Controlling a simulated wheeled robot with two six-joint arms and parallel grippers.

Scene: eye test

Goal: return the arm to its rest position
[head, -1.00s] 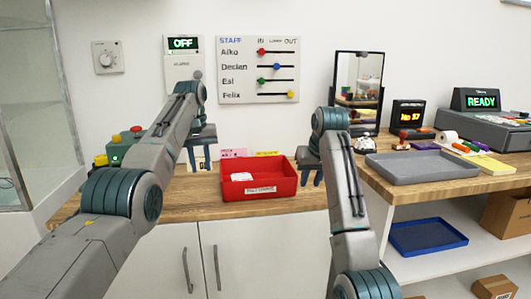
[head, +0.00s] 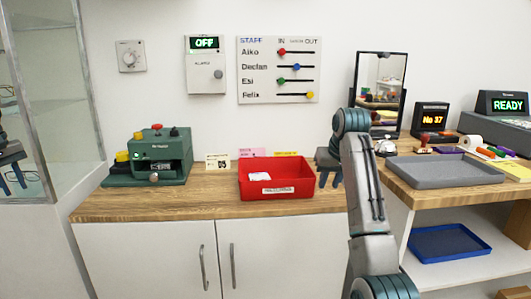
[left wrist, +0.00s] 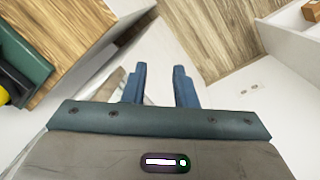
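My left gripper (head: 18,186) is at the far left edge of the head view, in front of the glass cabinet, with most of its arm out of view. In the left wrist view its two blue fingers (left wrist: 160,86) are apart with nothing between them. My right gripper (head: 330,180) points down over the counter, just right of the red tray (head: 277,188). Its two fingers look apart and empty; its arm partly hides the gripper.
A green machine (head: 150,158) stands on the wooden counter (head: 190,205), left of the red tray. The glass cabinet (head: 60,90) is at the left. A grey tray (head: 445,172) lies on the right counter. A blue tray (head: 450,243) is on the shelf below.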

